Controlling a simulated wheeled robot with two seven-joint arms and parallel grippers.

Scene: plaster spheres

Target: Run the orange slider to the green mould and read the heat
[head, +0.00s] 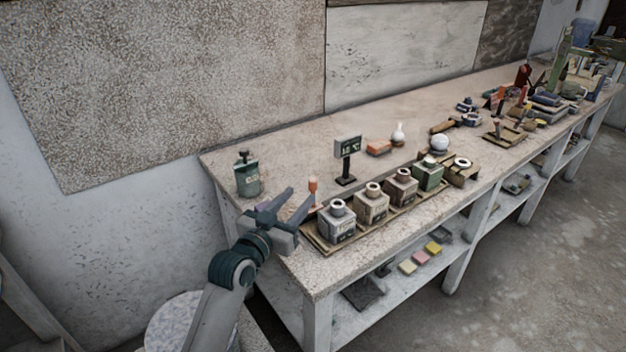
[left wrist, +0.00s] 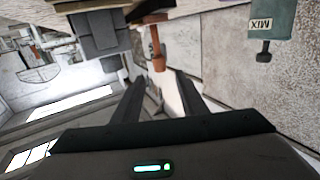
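The orange slider (head: 312,187) stands upright at the left end of the row of moulds; it shows upside down in the left wrist view (left wrist: 158,60). In the left wrist view the slider lies ahead, between the fingertips (left wrist: 161,80). My right gripper is out of view.
Tools crowd the far right.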

